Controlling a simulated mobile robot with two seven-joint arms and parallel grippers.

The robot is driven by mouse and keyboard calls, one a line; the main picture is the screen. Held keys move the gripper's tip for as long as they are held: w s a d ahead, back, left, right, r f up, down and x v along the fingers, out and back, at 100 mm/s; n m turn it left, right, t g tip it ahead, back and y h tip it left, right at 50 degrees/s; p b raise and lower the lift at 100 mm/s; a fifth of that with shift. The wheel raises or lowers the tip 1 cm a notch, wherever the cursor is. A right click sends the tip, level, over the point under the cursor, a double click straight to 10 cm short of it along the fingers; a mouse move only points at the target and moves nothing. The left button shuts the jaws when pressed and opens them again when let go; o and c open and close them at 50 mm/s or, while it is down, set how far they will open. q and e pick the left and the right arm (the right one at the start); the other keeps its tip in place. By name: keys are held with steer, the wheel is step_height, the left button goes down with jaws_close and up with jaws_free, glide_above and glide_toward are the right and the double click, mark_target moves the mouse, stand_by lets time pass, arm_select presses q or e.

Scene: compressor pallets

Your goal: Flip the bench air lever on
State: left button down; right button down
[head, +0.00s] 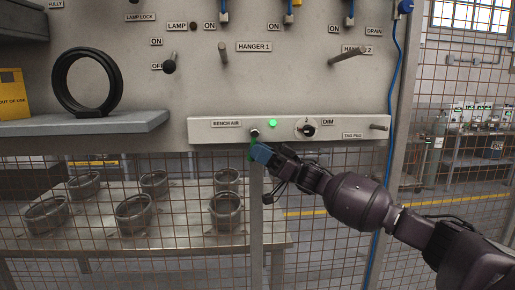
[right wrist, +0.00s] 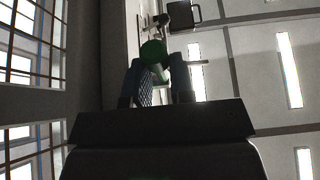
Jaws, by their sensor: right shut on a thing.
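The bench air lever (head: 254,133) sits on the pale rail, right of the BENCH AIR label (head: 226,124). Its dark pivot shows, and its green handle points down from it. A green lamp (head: 272,123) glows on the rail just right of and above the lever. My right gripper (head: 257,152) has blue fingertips and is shut on the green handle, just below the rail. In the right wrist view the green handle (right wrist: 153,51) stands between the two blue fingers. The fingers hide part of the handle. My left gripper is not in view.
On the same rail are a DIM knob (head: 306,128) and a peg (head: 378,127). A grey shelf (head: 85,124) with a black ring (head: 88,82) juts out at left. Wire mesh and a table (head: 165,240) with several round metal parts lie below and behind.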

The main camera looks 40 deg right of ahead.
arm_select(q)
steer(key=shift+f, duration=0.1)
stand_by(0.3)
arm_select(e)
steer(key=c, duration=1.2)
jaws_free()
steer(key=shift+c, duration=0.2)
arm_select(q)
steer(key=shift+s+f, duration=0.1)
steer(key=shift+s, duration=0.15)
arm_select(e)
steer(key=shift+o, duration=0.3)
